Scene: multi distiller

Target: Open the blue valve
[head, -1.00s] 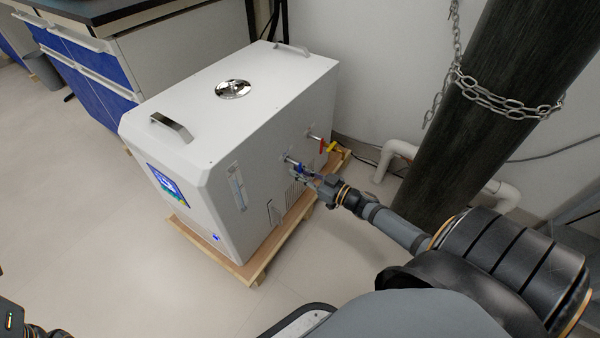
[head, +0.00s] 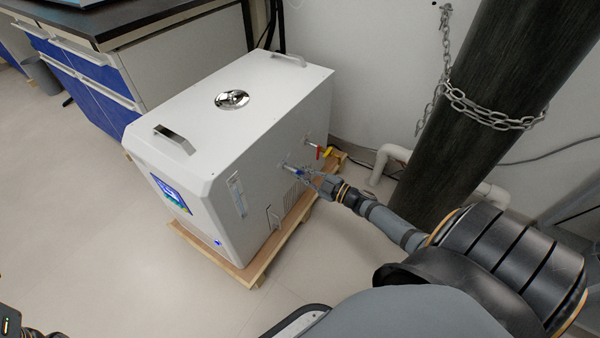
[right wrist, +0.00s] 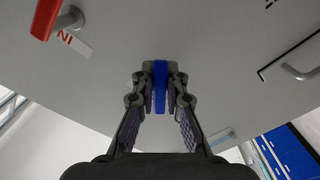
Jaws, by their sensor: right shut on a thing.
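The blue valve (head: 298,172) is on the right side face of the white machine (head: 240,130), low on its pipe stub. My right gripper (head: 310,177) is at the valve, its arm coming in from the right. In the right wrist view, the blue handle (right wrist: 159,88) stands upright between the two fingers of the right gripper (right wrist: 160,97), which are shut on it. The fingers hide part of the handle in the head view. Only a dark bit of my left arm shows at the lower left; its gripper is out of view.
The machine stands on a wooden pallet (head: 256,272). A thick dark column with a chain (head: 490,110) and white pipes (head: 384,160) are on the right. Floor in front is clear.

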